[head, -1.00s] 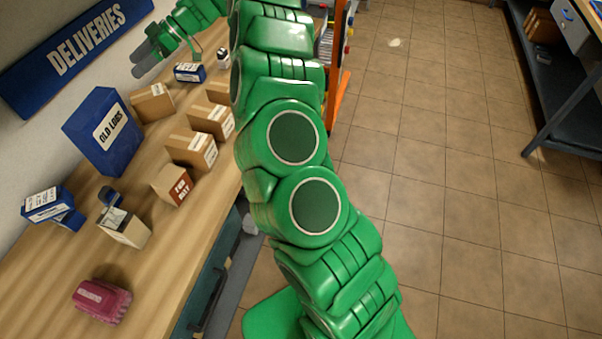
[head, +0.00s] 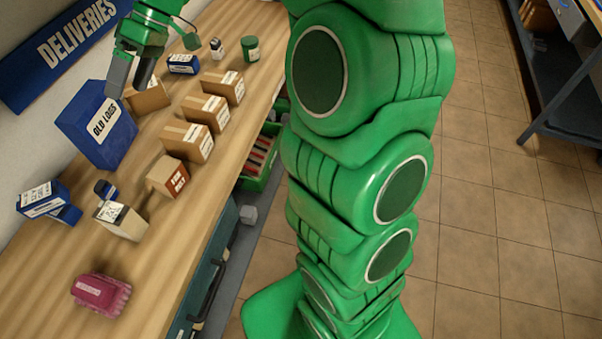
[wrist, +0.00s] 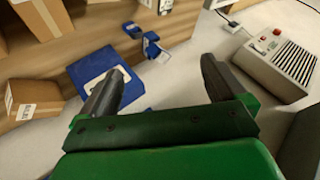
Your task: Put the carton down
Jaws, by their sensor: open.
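My gripper (head: 131,80) is open and empty, above the back of the bench beside the blue OLD LOGS box (head: 95,130). A brown carton (head: 150,97) stands on the bench just below and right of it, partly hidden by my fingers. Three more cartons form a row to the right: the far one (head: 223,87), the middle one (head: 206,108) and the near one (head: 188,140). A smaller carton (head: 166,174) with a red-brown label is nearer. In the wrist view nothing is between my fingers (wrist: 160,88); a carton (wrist: 36,99) stands at the left.
A green tin (head: 250,49) stands farther back. A grey device (wrist: 277,60) shows in the wrist view.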

